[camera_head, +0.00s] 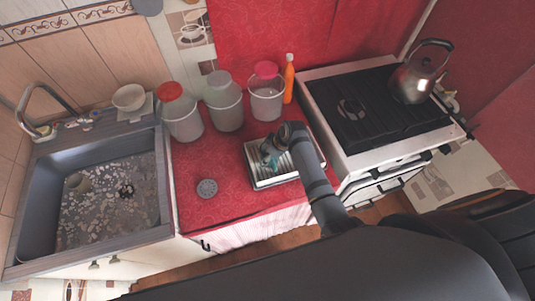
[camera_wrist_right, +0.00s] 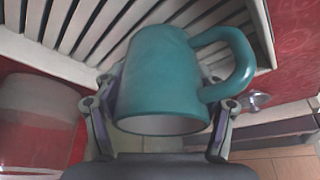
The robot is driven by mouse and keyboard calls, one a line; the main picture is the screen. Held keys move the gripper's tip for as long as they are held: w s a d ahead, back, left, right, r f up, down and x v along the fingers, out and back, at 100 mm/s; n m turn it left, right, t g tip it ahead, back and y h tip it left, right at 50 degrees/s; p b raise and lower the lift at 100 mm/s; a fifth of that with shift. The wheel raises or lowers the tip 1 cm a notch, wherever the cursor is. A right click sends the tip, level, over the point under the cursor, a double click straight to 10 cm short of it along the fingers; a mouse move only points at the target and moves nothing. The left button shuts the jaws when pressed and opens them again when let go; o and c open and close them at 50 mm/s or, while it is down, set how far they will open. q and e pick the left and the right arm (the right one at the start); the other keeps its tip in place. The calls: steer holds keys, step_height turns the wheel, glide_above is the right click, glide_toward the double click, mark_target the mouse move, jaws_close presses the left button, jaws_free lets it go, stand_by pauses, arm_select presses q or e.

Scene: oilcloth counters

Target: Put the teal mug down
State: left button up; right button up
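The teal mug (camera_wrist_right: 160,75) is between the two fingers of my right gripper (camera_wrist_right: 162,115), which is shut on its sides. Its handle points right in the right wrist view. In the head view the mug (camera_head: 268,157) is partly hidden by my right gripper (camera_head: 272,150). It is over the left part of a white slatted rack (camera_head: 288,180) on the red counter. I cannot tell whether the mug touches the slats. My left gripper is not in view.
Three lidded jars, one of them the pink-lidded jar (camera_head: 266,100), and an orange bottle (camera_head: 289,78) stand behind the rack. A round grey strainer (camera_head: 207,188) lies left on the counter (camera_head: 225,165). The sink (camera_head: 40,215) is left; the stove (camera_head: 375,115) with a kettle (camera_head: 415,80) is right.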

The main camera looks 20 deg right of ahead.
steer(key=shift+o, duration=0.8)
steer(key=shift+r, duration=0.15)
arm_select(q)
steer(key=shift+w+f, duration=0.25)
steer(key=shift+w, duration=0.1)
arm_select(e)
steer(key=v, duration=1.2)
steer(key=shift+w+a, duration=0.1)
steer(key=shift+w, duration=0.05)
